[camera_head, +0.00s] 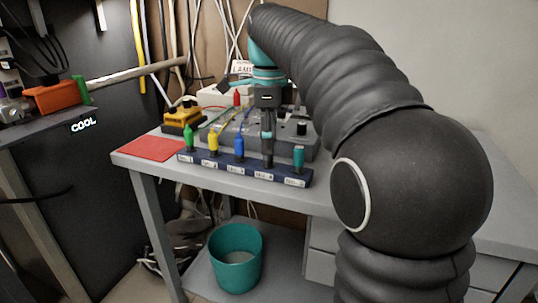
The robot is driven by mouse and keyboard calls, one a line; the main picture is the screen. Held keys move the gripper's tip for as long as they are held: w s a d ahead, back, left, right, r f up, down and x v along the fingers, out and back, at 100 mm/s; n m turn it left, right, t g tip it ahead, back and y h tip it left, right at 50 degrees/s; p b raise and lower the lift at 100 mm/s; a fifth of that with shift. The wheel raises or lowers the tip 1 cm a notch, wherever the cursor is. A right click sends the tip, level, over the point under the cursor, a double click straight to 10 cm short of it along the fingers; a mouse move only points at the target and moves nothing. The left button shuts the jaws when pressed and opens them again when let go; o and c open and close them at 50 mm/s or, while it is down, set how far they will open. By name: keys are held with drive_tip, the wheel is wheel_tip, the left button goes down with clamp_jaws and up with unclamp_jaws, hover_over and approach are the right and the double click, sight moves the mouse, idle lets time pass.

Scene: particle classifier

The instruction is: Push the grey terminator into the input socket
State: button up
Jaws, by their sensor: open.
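A dark blue rack (243,171) with labelled slots lies along the table's front edge. It holds a green piece (189,138), a yellow piece (213,141), a blue piece (239,148) and a teal piece (298,158). My gripper (267,150) points down over the rack, between the blue and teal pieces. It is open, though its fingers are small and dark here. I cannot tell the grey terminator apart from the dark fingers at that slot. The grey device (300,141) stands behind the rack, partly hidden by my gripper. I cannot make out the input socket.
A red sheet (151,148) lies at the table's left end. A yellow box (182,116) and a red plug (237,99) are behind the rack, with thin cables nearby. A teal bin (236,258) stands below. My arm covers the table's right part.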

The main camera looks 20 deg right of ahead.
wheel_tip(320, 180, down, 2)
clamp_jaws()
idle(0.3)
wheel_tip(320, 180, up, 5)
drive_tip(key=shift+f+p, duration=0.2)
drive_tip(key=shift+p, duration=0.3)
drive_tip(key=s+d+r, duration=0.5)
drive_tip(key=s+r, duration=0.1)
drive_tip(key=s, duration=0.4)
drive_tip(key=shift+s+r, duration=0.2)
drive_tip(key=shift+s, duration=0.15)
drive_tip(key=shift+a, duration=0.15)
